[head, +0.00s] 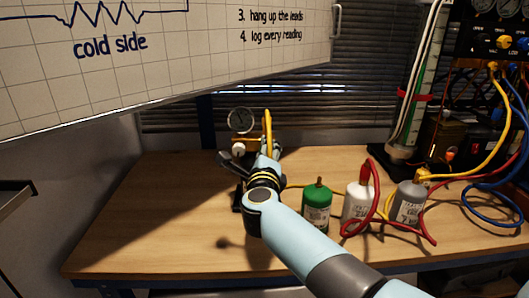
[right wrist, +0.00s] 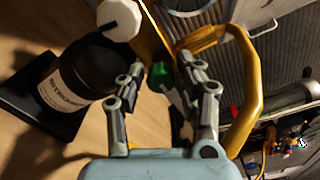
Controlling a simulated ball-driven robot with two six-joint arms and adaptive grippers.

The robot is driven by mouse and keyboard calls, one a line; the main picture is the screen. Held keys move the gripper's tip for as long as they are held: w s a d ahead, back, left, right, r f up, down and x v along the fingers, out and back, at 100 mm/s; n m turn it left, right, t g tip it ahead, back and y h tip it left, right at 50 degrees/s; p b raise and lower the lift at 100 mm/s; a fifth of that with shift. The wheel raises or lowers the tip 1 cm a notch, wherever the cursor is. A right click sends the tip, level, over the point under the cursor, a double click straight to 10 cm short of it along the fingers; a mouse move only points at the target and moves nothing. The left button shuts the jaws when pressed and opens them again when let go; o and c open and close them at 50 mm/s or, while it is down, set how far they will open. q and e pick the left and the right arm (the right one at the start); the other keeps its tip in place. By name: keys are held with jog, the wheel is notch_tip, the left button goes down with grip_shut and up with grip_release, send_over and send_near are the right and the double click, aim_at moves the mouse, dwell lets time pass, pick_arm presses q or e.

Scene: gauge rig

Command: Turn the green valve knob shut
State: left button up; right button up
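The green valve knob (right wrist: 160,76) shows in the right wrist view, between and just beyond the fingers of my right gripper (right wrist: 160,80). The fingers are spread, with a gap on each side of the knob; I cannot tell whether either touches it. In the head view my right arm reaches across the bench to the gauge rig, and my right gripper (head: 264,148) covers the green knob there. A round gauge (head: 241,120) and a white knob (head: 238,149) show just behind it. My left gripper is not in view.
A black bottle labelled nitrogen (right wrist: 82,88) stands beside the gripper, with a yellow curved tube (right wrist: 250,100) on the other side. Green (head: 317,212), white (head: 354,205) and grey (head: 408,203) canisters with leads stand right of my arm. The bench (head: 140,215) is clear at left.

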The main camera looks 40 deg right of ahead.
jog(key=shift+o, duration=1)
jog(key=v, duration=0.7)
jog(key=shift+s, duration=0.2)
jog(key=shift+a, duration=0.15)
